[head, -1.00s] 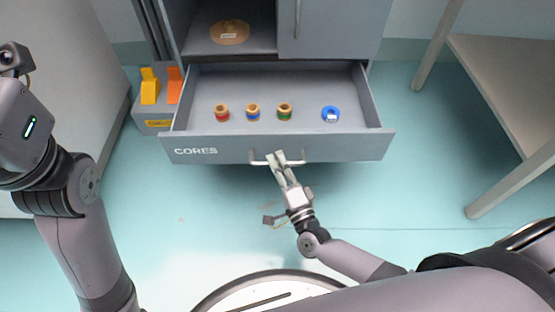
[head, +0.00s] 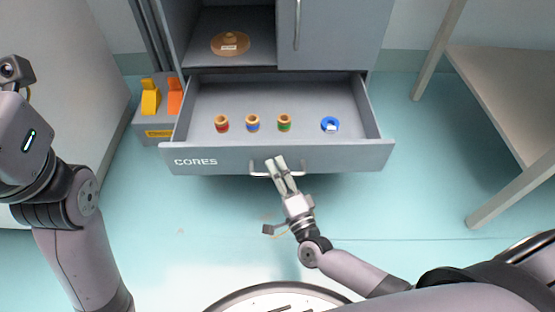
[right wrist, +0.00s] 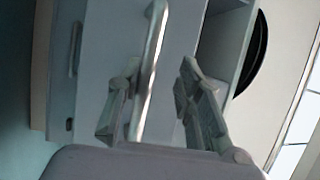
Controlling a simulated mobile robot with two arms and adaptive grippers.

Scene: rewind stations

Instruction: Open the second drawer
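The open grey drawer marked CORES (head: 335,159) sticks out of the cabinet, below an open compartment. Several small cores lie inside: red-banded (head: 222,124), blue-banded (head: 253,123) and green-banded (head: 284,123) ones and a blue ring (head: 330,124). My right gripper (head: 275,162) is at the drawer's bar handle (head: 258,175). In the right wrist view, its two fingers (right wrist: 160,100) stand apart on either side of the handle bar (right wrist: 151,65), so it is open. The bar lies nearer the left finger. My left arm shows at the left; its gripper is out of frame.
A round brown disc (head: 230,43) lies in the compartment above. A grey box (head: 147,129) with yellow and orange items stands left of the drawer. A table (head: 510,95) with legs stands at the right. The floor before the drawer is mostly clear.

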